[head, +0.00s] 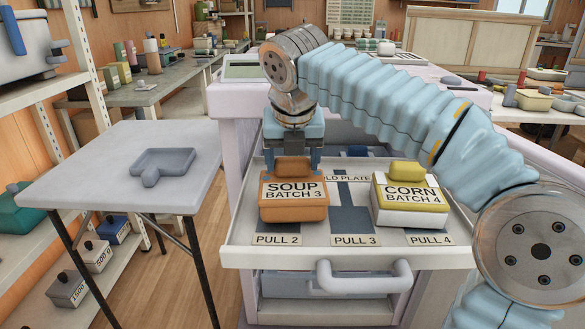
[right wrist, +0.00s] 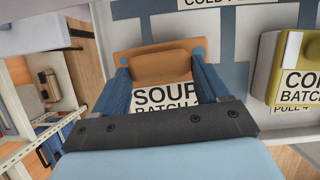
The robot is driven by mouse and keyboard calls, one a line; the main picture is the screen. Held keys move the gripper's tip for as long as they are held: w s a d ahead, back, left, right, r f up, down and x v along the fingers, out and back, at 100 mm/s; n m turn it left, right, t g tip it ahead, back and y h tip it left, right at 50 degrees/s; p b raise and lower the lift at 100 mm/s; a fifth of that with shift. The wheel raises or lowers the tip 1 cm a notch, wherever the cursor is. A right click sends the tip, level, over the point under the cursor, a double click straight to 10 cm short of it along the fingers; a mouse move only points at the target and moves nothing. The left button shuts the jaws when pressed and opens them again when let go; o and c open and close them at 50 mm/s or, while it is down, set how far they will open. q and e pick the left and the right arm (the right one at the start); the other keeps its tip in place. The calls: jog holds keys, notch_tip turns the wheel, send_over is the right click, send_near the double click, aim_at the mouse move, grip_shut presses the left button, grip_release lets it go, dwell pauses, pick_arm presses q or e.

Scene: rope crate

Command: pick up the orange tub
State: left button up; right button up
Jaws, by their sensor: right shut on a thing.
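The orange tub (head: 293,208), labelled "SOUP BATCH 3", stands upright in the open drawer behind the "PULL 2" label. My right gripper (head: 293,160) comes down from above and is shut on the tub's raised orange top. In the right wrist view the two blue fingers sit on either side of the orange tub (right wrist: 155,66), and its label is partly hidden by my gripper. I cannot tell whether the tub is clear of the drawer floor. My left gripper is in neither view.
A yellow and white tub (head: 410,205), labelled "CORN BATCH 4", stands to the right in the same drawer (head: 258,257). A grey side table (head: 105,165) with a shallow blue-grey tray (head: 163,163) stands at left. My right arm crosses above the drawer.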

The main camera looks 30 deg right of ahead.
aim_at(297, 191)
jog(key=r, duration=0.1)
jog(key=r+p, duration=0.1)
jog(key=r, duration=0.1)
jog(key=shift+s+a+r, duration=0.1)
jog(key=shift+s+r, duration=0.1)
jog(key=shift+r, duration=0.05)
jog(key=s+a+r+p, duration=0.1)
jog(key=s+a+r, duration=0.3)
jog(key=s+r, duration=0.5)
jog(key=s, duration=0.4)
jog(key=shift+a, duration=0.15)
jog(key=shift+f, duration=0.1)
